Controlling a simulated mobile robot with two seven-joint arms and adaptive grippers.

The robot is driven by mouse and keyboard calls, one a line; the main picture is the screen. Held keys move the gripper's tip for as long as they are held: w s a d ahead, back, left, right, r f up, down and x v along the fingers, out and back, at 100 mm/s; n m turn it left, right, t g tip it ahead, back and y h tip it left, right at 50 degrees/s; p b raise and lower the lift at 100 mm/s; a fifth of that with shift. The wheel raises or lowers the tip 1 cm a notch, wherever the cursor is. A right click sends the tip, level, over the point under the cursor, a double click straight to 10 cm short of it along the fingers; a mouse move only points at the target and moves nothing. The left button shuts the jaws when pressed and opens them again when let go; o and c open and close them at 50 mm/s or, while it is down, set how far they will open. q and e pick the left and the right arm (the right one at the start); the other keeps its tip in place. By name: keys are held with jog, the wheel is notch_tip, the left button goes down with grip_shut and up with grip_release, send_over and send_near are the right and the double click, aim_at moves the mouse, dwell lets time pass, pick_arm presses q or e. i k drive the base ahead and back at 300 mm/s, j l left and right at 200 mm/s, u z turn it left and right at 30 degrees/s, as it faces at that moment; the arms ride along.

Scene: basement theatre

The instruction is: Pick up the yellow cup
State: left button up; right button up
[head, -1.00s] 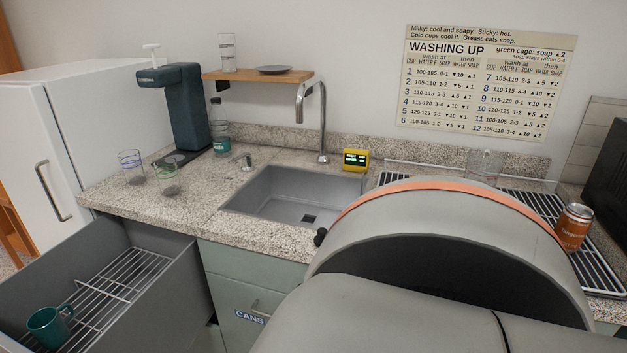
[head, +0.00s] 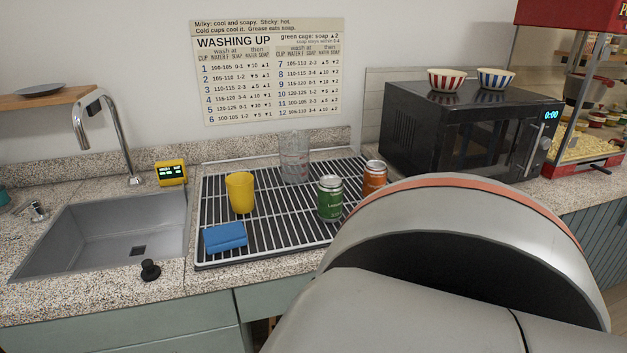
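The yellow cup (head: 240,193) stands upright on the black drying rack (head: 210,255) beside the sink. A blue sponge (head: 225,237) lies just in front of it. Neither of my grippers shows. A large grey link of my own arm fills the lower right, apart from the cup in the picture, and hides part of the counter.
The sink (head: 110,235) is left of the rack, with a faucet (head: 105,135) and a yellow display box (head: 171,173) behind it. A black microwave (head: 450,135) carries two striped bowls (head: 446,80). A red popcorn machine (head: 570,12) stands at the far right.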

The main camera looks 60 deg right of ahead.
aim_at(241, 194)
jog(key=z, duration=1.5)
jog(key=l+z, duration=0.15)
